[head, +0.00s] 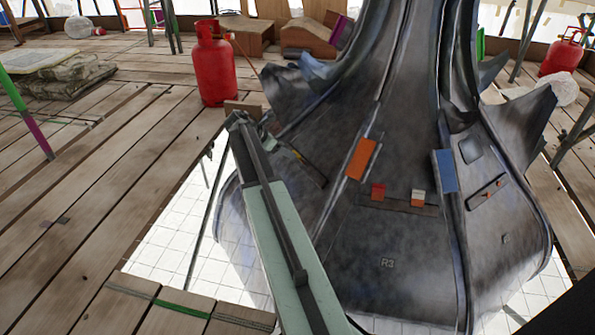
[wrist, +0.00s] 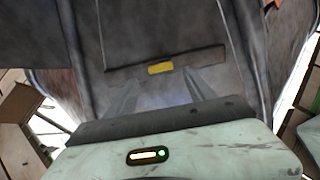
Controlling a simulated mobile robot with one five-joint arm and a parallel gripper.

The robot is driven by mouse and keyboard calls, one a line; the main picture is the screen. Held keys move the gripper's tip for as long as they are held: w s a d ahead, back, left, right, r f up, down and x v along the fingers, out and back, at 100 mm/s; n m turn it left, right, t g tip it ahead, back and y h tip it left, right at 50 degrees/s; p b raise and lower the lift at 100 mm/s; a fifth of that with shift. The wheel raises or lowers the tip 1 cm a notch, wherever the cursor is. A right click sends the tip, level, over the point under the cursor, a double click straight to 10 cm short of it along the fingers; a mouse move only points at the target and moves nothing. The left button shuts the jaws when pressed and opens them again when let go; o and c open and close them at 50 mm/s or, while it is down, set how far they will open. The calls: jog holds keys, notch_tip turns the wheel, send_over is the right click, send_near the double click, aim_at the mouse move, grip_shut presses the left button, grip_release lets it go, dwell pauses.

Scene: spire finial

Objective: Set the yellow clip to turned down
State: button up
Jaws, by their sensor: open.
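The yellow clip (wrist: 160,68) is a small block on a brown strip (wrist: 120,69) across the dark metal spire in the wrist view. Its long side lies roughly along the strip. In the head view a small yellowish spot on a dark strip (head: 314,171), left of the orange block, appears to be the same clip. My gripper (wrist: 160,84) is open and empty, its two grey fingers pointing toward the strip, one to each side of the clip and apart from it. In the head view the gripper end (head: 240,118) is at the spire's left side, its fingers unclear.
The spire's other faces carry an orange block (head: 361,158), a blue block (head: 445,171), and a strip with red and white-orange clips (head: 418,198). A red gas cylinder (head: 213,65) stands behind my gripper. An opening with a tiled surface below surrounds the spire, edged by planks (head: 90,180).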

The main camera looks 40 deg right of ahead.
aim_at(298, 157)
jog(key=b+x, duration=0.5)
jog(key=x, duration=0.2)
jog(key=shift+d+f, duration=0.2)
jog(key=shift+f, duration=0.1)
jog(key=shift+s+d, duration=0.1)
jog(key=shift+d, duration=0.05)
jog(key=shift+r, duration=0.1)
